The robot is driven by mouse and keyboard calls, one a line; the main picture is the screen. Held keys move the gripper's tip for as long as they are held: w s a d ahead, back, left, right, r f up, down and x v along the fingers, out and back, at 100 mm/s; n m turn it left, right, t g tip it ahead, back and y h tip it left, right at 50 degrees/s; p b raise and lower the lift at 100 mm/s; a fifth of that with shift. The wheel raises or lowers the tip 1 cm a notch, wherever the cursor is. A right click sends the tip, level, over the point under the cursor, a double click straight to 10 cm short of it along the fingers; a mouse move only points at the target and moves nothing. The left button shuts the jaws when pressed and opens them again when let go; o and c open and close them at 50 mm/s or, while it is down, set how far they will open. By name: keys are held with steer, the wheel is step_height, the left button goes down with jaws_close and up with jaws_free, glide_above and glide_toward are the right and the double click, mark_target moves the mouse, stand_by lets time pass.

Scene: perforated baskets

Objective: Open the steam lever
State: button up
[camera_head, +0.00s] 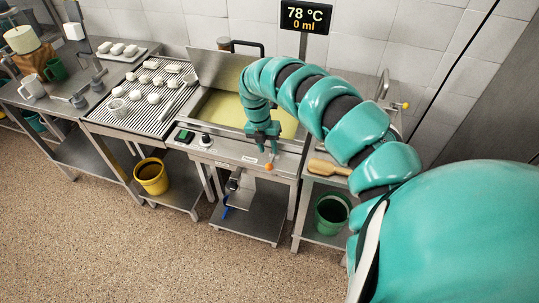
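A small lever with an orange knob (268,167) is on the front panel of the steel vat (216,66), which holds pale yellow liquid. A white label sits beside it. I cannot read which control is the steam lever. My gripper (265,149) points down just above the front-panel orange knob. Its fingers are small here, and I cannot tell whether they touch the lever or how far apart they are.
A display (306,16) reads 78 °C and 0 ml. A ribbed draining table (130,107) with white pieces stands left. A yellow bucket (151,177) and a green bucket (332,214) sit on low shelves. A wooden paddle (330,167) lies right of the vat. The floor in front is clear.

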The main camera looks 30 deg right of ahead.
step_height(320, 180, up, 11)
steer(key=w+a, duration=0.1)
steer(key=shift+w+a+r+b, duration=0.15)
steer(key=shift+w+a+b, duration=0.15)
steer(key=shift+b, duration=0.15)
stand_by(0.5)
